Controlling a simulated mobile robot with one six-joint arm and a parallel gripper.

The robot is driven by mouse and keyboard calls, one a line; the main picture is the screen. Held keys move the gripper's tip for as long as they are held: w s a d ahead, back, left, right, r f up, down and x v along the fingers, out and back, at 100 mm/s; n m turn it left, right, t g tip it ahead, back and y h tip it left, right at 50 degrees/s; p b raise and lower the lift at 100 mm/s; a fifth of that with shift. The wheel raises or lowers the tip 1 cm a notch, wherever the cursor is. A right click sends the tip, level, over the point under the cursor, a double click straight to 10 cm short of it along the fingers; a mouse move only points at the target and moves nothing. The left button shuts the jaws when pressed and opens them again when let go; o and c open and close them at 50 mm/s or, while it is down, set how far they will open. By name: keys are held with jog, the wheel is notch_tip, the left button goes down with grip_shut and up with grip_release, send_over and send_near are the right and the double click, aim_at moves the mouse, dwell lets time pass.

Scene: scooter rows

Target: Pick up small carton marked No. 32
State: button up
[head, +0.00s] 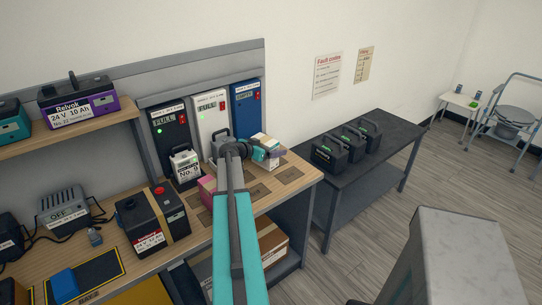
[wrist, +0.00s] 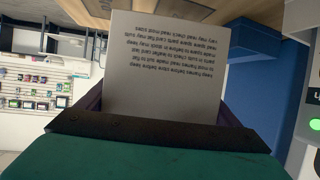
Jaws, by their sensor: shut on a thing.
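My gripper (head: 258,153) is over the right part of the workbench, at the end of my teal arm. It is shut on what looks like a small carton, whose cream top (head: 265,140) shows beside the jaws in the head view. In the wrist view a white panel with small upside-down print (wrist: 160,65) stands in front of the jaws, with dark purple sides partly showing behind it. A dark edge and a teal part fill the bottom of that view. No number 32 can be read. I cannot tell whether the carton touches the bench.
A pink box (head: 207,187) and a white-fronted battery marked No. 9 (head: 186,165) stand left of my gripper. Black, white and blue cabinets (head: 245,110) stand behind. A black and red battery (head: 150,218) is nearer. Black cases (head: 330,155) stand on the dark table at right.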

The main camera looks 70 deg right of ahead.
aim_at(269, 137)
jog(key=shift+r+b, duration=0.65)
jog(key=shift+r, duration=2.05)
